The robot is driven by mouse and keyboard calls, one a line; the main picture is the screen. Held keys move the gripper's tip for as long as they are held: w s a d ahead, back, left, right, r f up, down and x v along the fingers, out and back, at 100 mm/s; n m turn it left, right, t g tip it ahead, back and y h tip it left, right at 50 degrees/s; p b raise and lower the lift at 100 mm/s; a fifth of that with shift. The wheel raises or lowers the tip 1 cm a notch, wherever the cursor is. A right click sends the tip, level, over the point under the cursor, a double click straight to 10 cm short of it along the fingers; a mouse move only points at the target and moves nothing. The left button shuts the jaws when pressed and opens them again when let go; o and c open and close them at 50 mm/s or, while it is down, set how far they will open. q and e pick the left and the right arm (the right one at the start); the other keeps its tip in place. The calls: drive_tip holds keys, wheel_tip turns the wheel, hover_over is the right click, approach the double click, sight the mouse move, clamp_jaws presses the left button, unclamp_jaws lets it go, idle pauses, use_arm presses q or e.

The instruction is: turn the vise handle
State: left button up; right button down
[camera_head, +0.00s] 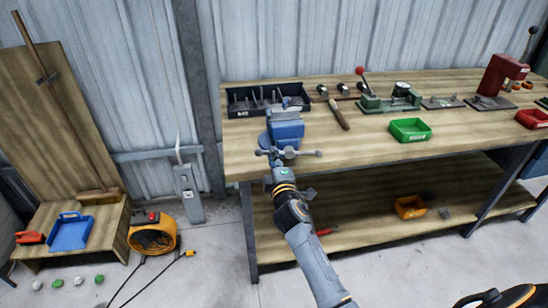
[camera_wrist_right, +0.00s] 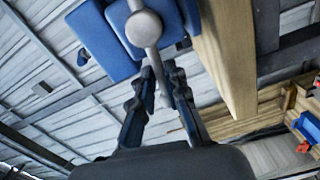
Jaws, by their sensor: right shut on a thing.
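The blue vise (camera_head: 286,130) is mounted at the front left edge of the wooden workbench. Its grey handle (camera_head: 306,153) is a bar with knobbed ends that crosses the front of the vise nearly level in the head view. My right gripper (camera_head: 277,166) is at the vise's front, below the handle. In the right wrist view the handle (camera_wrist_right: 152,50) runs from a round hub down between the fingers of my right gripper (camera_wrist_right: 163,80), which are shut on it. The exact contact is partly hidden by the fingers.
The workbench (camera_head: 460,140) holds a dark tool tray (camera_head: 265,105), a wooden-handled hammer (camera_head: 339,115), a green bin (camera_head: 410,129) and a red press (camera_head: 500,75). An orange bin (camera_head: 410,207) sits on the lower shelf. A yellow blower (camera_head: 152,235) stands on the floor at left.

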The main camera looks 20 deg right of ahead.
drive_tip(key=c, duration=1.5)
unclamp_jaws()
drive_tip(key=shift+r, duration=0.15)
drive_tip(key=shift+o, duration=0.8)
drive_tip(key=shift+w, duration=0.15)
drive_tip(key=v, duration=1.2)
